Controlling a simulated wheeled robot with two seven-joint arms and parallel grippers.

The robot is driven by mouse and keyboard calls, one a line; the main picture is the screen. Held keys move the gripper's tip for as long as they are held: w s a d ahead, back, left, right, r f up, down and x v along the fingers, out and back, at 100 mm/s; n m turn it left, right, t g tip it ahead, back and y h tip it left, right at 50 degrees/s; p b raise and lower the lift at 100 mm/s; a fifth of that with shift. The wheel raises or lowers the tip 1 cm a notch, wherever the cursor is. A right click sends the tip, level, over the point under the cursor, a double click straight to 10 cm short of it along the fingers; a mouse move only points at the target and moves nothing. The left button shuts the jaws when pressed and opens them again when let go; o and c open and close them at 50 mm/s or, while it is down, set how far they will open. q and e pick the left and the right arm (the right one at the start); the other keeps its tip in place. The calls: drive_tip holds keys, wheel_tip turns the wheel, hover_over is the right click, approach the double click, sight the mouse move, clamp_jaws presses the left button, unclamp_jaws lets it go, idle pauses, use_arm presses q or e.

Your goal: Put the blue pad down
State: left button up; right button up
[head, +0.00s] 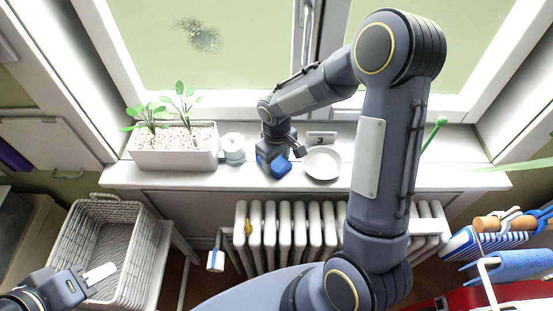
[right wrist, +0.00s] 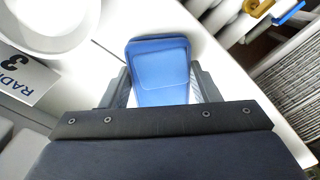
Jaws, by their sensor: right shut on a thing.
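The blue pad (head: 282,165) is at the windowsill, between the white pot and the white dish. It also shows in the right wrist view (right wrist: 160,70), flat-faced with rounded corners. My right gripper (right wrist: 162,88) is shut on it, with one dark finger at each side. In the head view the right gripper (head: 272,158) is low over the white windowsill (head: 400,170). I cannot tell whether the pad touches the sill. My left gripper (head: 95,275) is at the lower left, over the wicker basket; its finger gap is not clear.
A planter (head: 175,148) and a small white pot (head: 232,148) stand left of the pad. A white dish (head: 322,163) and a numbered card (head: 321,138) stand to its right. A radiator (head: 290,235) is below the sill. The wicker basket (head: 75,235) is at left.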

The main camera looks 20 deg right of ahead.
sight(277, 162)
drive_tip(key=shift+f, duration=0.25)
drive_tip(key=o, duration=0.9)
drive_tip(key=shift+r, duration=0.1)
wheel_tip(277, 162, up, 12)
drive_tip(key=s+r+m+t+y, duration=0.1)
drive_tip(key=s+r+m+t, duration=0.1)
drive_tip(key=s, duration=0.5)
drive_tip(key=s+a+r+m+t+y, duration=0.1)
drive_tip(key=s+r, duration=0.1)
drive_tip(key=s, duration=0.4)
drive_tip(key=s+r+m+t+y, duration=0.1)
drive_tip(key=s+r+m+t, duration=0.1)
drive_tip(key=s, duration=0.5)
drive_tip(key=shift+s+a+m+t+y, duration=0.25)
drive_tip(key=shift+s+m+t+y, duration=0.05)
drive_tip(key=shift+s+y, duration=0.1)
